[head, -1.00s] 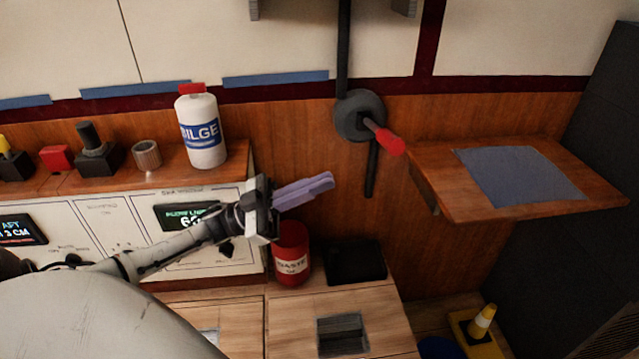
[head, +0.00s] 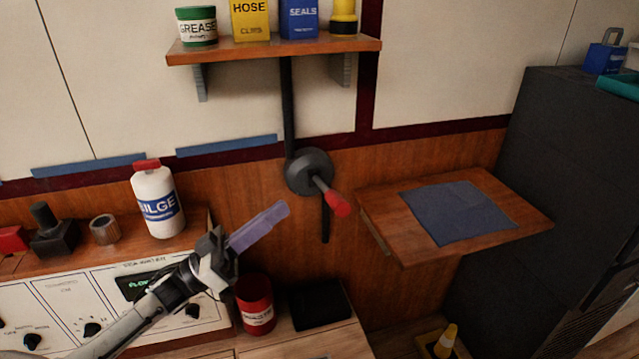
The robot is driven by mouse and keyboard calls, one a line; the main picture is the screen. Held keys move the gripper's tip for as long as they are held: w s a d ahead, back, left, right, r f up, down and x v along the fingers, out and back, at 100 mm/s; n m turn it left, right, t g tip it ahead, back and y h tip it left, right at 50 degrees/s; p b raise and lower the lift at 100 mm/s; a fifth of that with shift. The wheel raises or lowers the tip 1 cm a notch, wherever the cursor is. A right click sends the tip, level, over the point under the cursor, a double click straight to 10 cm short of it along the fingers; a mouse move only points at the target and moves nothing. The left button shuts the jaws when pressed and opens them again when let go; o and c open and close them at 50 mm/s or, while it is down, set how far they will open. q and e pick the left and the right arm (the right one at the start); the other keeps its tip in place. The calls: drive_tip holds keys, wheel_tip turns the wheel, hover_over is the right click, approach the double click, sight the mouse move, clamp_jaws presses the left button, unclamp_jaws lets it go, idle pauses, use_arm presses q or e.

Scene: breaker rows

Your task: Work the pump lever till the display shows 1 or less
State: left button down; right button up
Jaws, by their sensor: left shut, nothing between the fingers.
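The pump lever has a red handle (head: 338,203) that sticks out from a round dark grey hub (head: 309,172) on the wood wall. My left gripper (head: 284,211) is shut and empty, with its pale purple fingers pointing up and right. It appears left of and slightly below the red handle, with a gap between them in the picture. A display (head: 140,285) on the white panel shows green text, partly hidden by my left arm; its number cannot be read. My right gripper is not in view.
A white BILGE bottle (head: 158,200) stands on the left ledge. A red canister (head: 255,304) and a black tray (head: 320,304) are below the lever. A wooden side shelf (head: 385,225) with a blue cloth (head: 460,211) juts out at right. A shelf (head: 270,50) with containers hangs above.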

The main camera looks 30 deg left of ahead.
use_arm(q)
drive_tip(key=shift+a+r, duration=0.1)
idle(0.3)
wheel_tip(320, 180, up, 6)
drive_tip(key=f+p, duration=0.1)
drive_tip(key=p, duration=0.1)
hover_over(328, 192)
drive_tip(key=s, duration=0.4)
drive_tip(key=shift+s+d+f, duration=0.1)
drive_tip(key=shift+d+f, duration=0.1)
drive_tip(key=shift+f, duration=0.45)
drive_tip(key=shift+w+d+f, duration=0.1)
drive_tip(key=shift+d+f, duration=0.1)
drive_tip(key=shift+f, duration=0.45)
drive_tip(key=shift+s+d+f, duration=0.1)
drive_tip(key=shift+d+f, duration=0.1)
drive_tip(key=shift+f, duration=0.45)
